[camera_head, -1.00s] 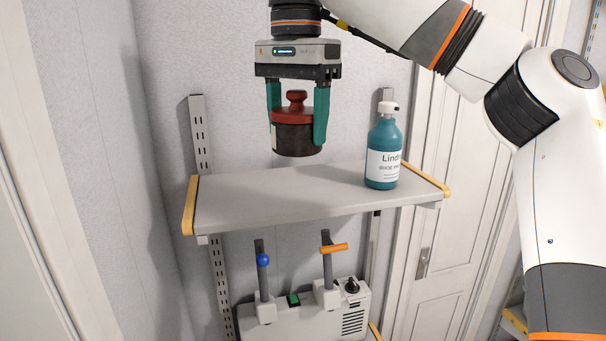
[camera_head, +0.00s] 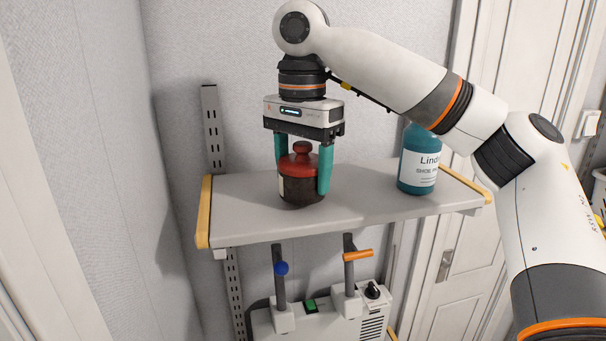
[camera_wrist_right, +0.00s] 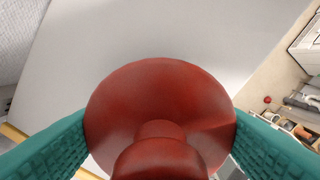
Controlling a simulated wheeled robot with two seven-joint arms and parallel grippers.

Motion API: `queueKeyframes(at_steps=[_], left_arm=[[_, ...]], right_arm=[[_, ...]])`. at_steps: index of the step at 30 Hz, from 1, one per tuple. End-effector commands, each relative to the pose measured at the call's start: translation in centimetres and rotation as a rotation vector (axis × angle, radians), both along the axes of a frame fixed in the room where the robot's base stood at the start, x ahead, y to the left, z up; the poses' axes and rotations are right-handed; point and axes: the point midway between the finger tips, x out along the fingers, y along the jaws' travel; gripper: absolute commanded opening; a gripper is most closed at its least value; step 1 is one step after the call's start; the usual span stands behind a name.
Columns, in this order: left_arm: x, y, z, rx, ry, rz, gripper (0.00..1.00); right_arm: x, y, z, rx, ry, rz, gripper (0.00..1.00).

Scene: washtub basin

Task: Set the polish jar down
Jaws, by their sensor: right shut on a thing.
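The polish jar (camera_head: 301,187) is dark with a red knobbed lid and a pale label at its left. My right gripper (camera_head: 304,178) is shut on it from above, one teal finger on each side. The jar is upright at the grey shelf (camera_head: 370,208), its base at or very near the surface; I cannot tell if it bears weight there. In the right wrist view the red lid (camera_wrist_right: 160,105) fills the middle between both fingers, and hides the jar body. My left gripper is not in view.
The shelf has yellow end edges (camera_head: 204,212). Below is a grey machine (camera_head: 320,318) with two upright levers. Shelf room is clear between jar and bottle.

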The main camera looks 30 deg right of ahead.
Motion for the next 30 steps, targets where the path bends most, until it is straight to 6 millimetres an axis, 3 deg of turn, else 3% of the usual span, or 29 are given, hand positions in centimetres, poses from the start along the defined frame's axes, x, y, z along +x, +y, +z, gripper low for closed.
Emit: queueKeyframes(at_steps=[3,6,15,16,19,30], left_arm=[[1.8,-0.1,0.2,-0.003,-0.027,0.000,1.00],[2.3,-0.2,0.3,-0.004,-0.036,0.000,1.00],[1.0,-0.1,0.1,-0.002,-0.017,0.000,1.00],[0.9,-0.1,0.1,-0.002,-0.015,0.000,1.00],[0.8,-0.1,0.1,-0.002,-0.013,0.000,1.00],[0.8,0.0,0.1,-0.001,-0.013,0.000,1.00]], right_arm=[[0.0,0.0,-1.0,0.002,-0.001,0.001,0.15],[0.0,0.0,-1.1,0.002,-0.003,0.000,0.15],[0.0,0.0,-1.5,0.002,-0.002,0.000,0.15],[0.0,0.0,-1.4,0.002,-0.001,0.000,0.70],[0.0,0.0,-1.4,0.001,-0.002,-0.001,0.86],[0.0,0.0,-0.9,0.000,-0.003,0.000,0.87]])
